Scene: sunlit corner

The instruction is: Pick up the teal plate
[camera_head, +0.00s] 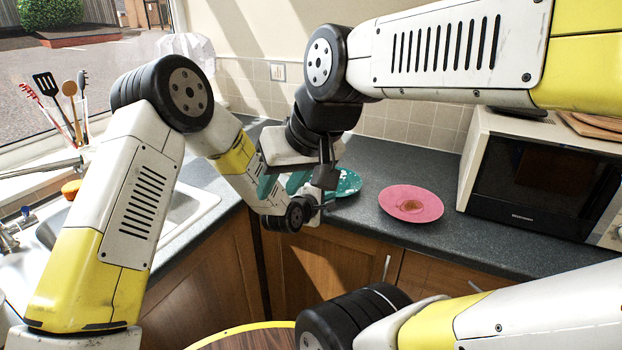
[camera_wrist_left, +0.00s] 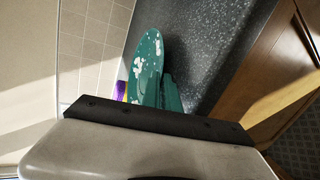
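The teal plate (camera_head: 348,183), speckled white, is on the dark worktop near the corner, partly hidden behind my arms in the head view. In the left wrist view the teal plate (camera_wrist_left: 150,55) shows beyond the gripper housing. My left gripper (camera_head: 317,204) is in front of the plate in the head view; contact cannot be told.
A pink plate (camera_head: 411,203) with a brown centre lies to the right on the worktop (camera_head: 455,235). A microwave (camera_head: 535,180) stands farther right. A sink (camera_head: 190,215) and utensils (camera_head: 70,100) are at left. A purple item (camera_wrist_left: 120,90) shows near the tiled wall.

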